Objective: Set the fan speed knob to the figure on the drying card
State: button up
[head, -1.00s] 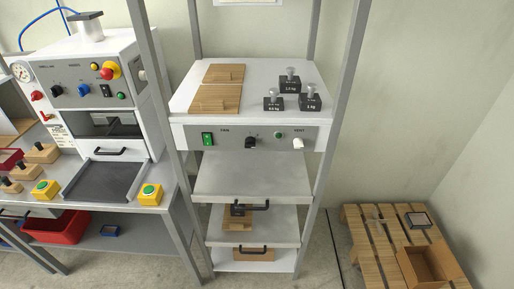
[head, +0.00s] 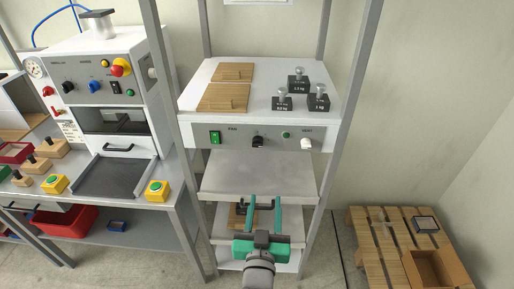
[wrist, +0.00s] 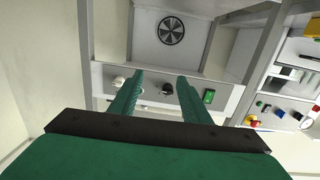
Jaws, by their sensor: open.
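The black fan speed knob (head: 258,141) sits on the grey front panel (head: 272,136) of the rack's upper unit, right of the FAN label. It also shows between my fingers in the wrist view (wrist: 167,88). Its pointer setting is too small to read. My gripper (head: 265,198) has two green fingers, spread apart and empty, below the panel in the head view. In the wrist view its fingers (wrist: 160,78) point toward the panel, apart from the knob. A pale sheet (head: 256,2) on the wall is cut off at the top edge; I cannot tell whether it is the drying card.
A green switch (head: 214,137) and a white vent knob (head: 306,144) flank the black knob. Dark weights (head: 298,83) and wooden boards (head: 222,97) lie on top. Grey rack posts (head: 349,95) stand at both sides. A round fan grille (wrist: 172,30) shows in the wrist view.

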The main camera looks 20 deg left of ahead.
jog(key=y, duration=0.1)
send_near(257, 145)
jog(key=x, duration=0.9)
jog(key=shift+w, duration=0.1)
jog(key=shift+w+d, duration=0.1)
jog(key=c, duration=0.8)
jog(key=shift+n, duration=0.3)
jog(key=shift+c, duration=1)
